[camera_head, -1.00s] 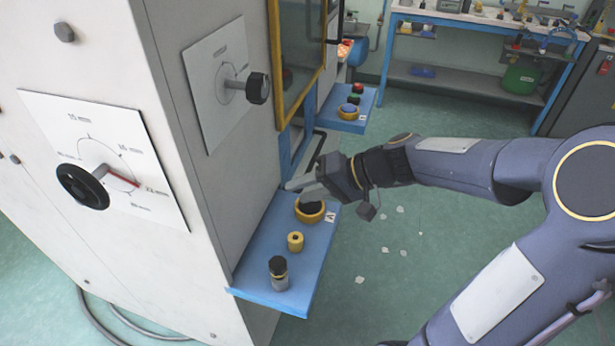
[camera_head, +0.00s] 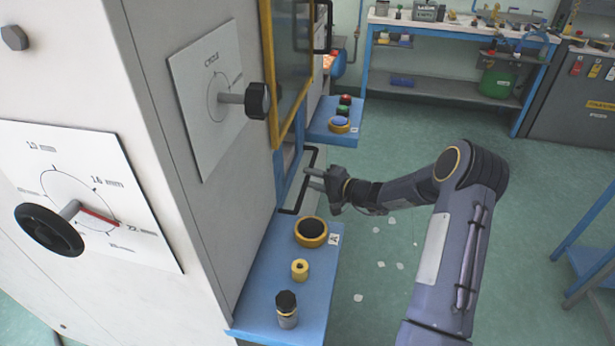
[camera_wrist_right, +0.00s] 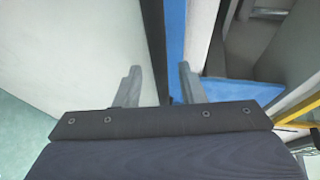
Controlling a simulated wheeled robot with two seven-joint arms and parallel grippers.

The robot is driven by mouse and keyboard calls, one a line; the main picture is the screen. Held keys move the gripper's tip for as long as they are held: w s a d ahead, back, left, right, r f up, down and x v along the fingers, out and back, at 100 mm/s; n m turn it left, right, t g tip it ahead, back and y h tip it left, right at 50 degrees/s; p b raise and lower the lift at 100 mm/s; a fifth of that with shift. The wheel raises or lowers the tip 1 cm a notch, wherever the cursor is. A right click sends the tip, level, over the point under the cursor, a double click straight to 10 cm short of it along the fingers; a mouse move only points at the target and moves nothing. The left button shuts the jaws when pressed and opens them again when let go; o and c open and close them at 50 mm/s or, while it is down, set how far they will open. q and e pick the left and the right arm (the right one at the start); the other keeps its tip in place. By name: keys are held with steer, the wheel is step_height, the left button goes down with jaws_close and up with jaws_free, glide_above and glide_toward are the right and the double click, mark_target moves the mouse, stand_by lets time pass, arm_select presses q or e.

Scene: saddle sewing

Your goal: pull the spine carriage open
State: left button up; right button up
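A black bar handle (camera_head: 304,187) stands out from the blue-framed opening in the side of the white machine; I take it as the spine carriage's handle. My right gripper (camera_head: 312,178) is at this handle, its fingers pointing toward the machine. In the right wrist view its two fingers (camera_wrist_right: 160,72) are apart, with a dark bar (camera_wrist_right: 154,40) running between them. I cannot tell whether either finger touches the bar. The carriage itself is mostly hidden inside the machine. My left gripper is not in view.
A blue shelf (camera_head: 262,308) with a yellow-ringed black button (camera_head: 311,232), a yellow knob (camera_head: 299,270) and a black-capped piece (camera_head: 287,309) juts out below the handle. A yellow-framed window (camera_head: 290,70) is above. Green floor (camera_head: 385,300) lies open to the right.

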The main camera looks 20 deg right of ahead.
steer(key=shift+x, duration=1.1)
steer(key=shift+c, duration=0.2)
jaws_close()
